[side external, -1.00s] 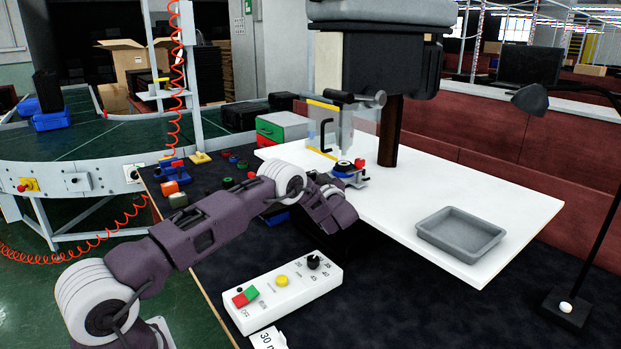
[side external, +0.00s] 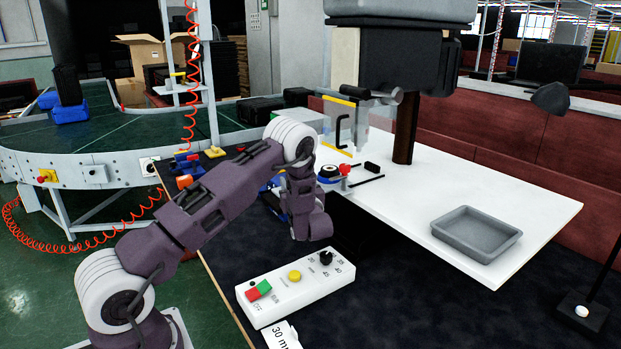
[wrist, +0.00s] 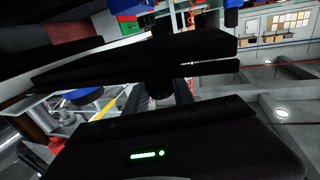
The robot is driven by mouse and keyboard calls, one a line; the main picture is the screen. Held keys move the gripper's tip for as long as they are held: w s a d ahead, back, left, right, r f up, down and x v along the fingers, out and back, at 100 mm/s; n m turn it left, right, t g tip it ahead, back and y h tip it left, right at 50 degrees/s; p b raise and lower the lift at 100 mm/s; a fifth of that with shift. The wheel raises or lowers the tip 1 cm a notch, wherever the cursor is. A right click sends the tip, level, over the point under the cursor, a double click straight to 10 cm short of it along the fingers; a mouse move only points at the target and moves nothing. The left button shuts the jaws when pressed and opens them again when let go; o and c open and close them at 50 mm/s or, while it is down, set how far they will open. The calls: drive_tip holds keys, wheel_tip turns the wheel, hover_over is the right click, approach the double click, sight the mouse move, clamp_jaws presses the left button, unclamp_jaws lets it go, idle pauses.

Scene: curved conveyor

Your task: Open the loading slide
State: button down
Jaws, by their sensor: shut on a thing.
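The loading slide (side external: 331,180) is a small blue and grey carriage at the near-left edge of the white table. It carries a round black-and-white piece (side external: 328,170) and has a red part (side external: 345,169) beside it. Dark rails (side external: 368,181) lie bare to its right, towards the machine. My gripper (wrist: 165,94) is shut on a dark bar (wrist: 125,70), seemingly the slide's handle. In the wrist view the bar crosses in front of the gripper body, and a blue round part shows at left.
The machine with a clear guard (side external: 372,122) stands behind the slide. A grey tray (side external: 475,234) sits on the white table (side external: 440,190). A control box (side external: 295,285) lies on the dark bench near my arm. The conveyor (side external: 90,145) is at the left.

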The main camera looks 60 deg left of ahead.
drive_tip(key=s, duration=0.9)
drive_tip(key=shift+s, duration=0.3)
drive_tip(key=c, duration=1.1)
unclamp_jaws()
drive_tip(key=shift+o, duration=0.2)
drive_tip(key=v, duration=0.7)
